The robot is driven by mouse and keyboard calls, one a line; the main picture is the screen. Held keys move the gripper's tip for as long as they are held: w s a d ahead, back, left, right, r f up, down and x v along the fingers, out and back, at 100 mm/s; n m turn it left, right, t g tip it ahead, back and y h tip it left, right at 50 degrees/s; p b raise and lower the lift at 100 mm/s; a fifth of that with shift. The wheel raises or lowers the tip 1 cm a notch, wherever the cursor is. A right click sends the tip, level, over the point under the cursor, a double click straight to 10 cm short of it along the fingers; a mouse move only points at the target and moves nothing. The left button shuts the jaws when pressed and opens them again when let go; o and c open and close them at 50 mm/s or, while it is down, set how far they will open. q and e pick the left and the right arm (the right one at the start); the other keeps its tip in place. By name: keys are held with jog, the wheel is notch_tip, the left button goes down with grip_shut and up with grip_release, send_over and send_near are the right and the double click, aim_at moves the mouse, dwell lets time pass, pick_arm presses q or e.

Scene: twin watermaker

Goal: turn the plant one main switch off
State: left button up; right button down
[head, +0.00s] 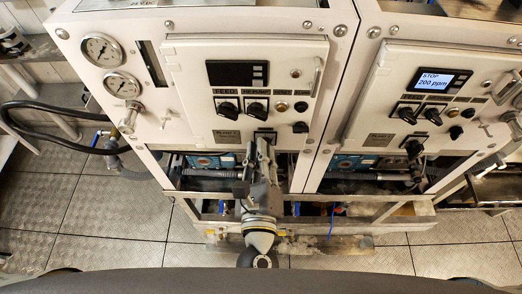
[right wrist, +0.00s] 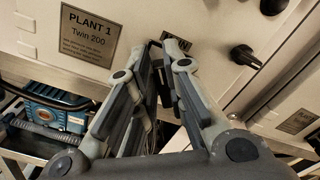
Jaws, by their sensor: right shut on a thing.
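The plant one panel (head: 190,95) is the white cabinet front on the left in the head view. Its plate reads PLANT 1, Twin 200 (right wrist: 88,35) in the right wrist view. My right gripper (head: 264,145) reaches up to the lower edge of this panel. In the right wrist view its fingers (right wrist: 156,55) are closed around the main switch, right of the plate. The fingers hide most of the switch and its position; only part of its dark label plate (right wrist: 157,70) shows. Plant one's display (head: 237,73) is dark. My left gripper is not in view.
A black knob (right wrist: 245,56) sits right of the gripper. Two selector knobs (head: 243,108) are above it on the panel. The plant two display (head: 440,81) on the right reads STOP, 200 ppm. Blue pumps and hoses lie below. A black hose (head: 45,106) loops at left.

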jog(key=c, duration=1.5)
grip_release()
jog(key=shift+w, duration=0.15)
jog(key=s, duration=1.2)
